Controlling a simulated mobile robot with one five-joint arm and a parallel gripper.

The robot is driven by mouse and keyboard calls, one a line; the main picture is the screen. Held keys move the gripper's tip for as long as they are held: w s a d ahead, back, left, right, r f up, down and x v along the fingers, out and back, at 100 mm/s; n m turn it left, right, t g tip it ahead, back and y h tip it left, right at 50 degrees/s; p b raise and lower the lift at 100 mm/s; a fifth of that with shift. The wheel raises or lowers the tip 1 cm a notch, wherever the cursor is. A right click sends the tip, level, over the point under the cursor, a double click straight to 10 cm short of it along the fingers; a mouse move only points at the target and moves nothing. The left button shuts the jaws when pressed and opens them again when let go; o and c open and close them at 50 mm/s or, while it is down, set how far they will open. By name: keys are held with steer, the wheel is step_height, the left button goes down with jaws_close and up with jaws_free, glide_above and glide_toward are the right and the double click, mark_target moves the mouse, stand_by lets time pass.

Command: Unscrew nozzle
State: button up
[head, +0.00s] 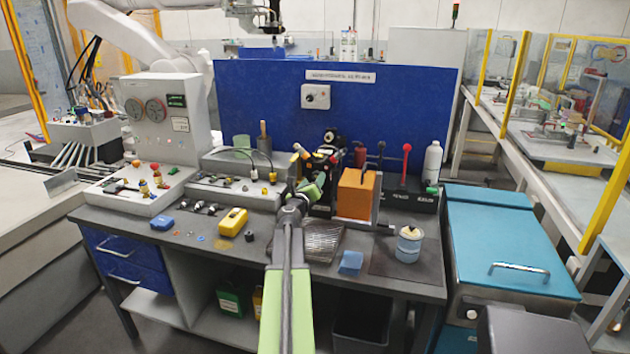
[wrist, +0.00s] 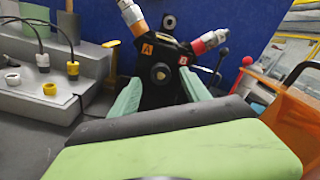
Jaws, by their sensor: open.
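A black fixture (wrist: 158,98) with tags A and B stands straight ahead in the wrist view, with a round hub at its centre. A white-tipped nozzle with an orange collar (wrist: 133,18) sticks up at A. A red nozzle with a pale ring (wrist: 203,44) sticks out at B. My gripper (wrist: 161,80) is open, its two green fingers spread in front of the hub and below both nozzles.
An orange block (head: 356,194) stands right of the fixture, near a red-knobbed lever (head: 406,162) and a white bottle (head: 432,163). A grey stand with cables and yellow connectors (wrist: 40,90) is at left. A yellow tool (head: 233,222) and a lidded jar (head: 409,246) are on the bench.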

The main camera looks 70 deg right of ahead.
steer(key=a, duration=1.2)
steer(key=shift+s, duration=0.35)
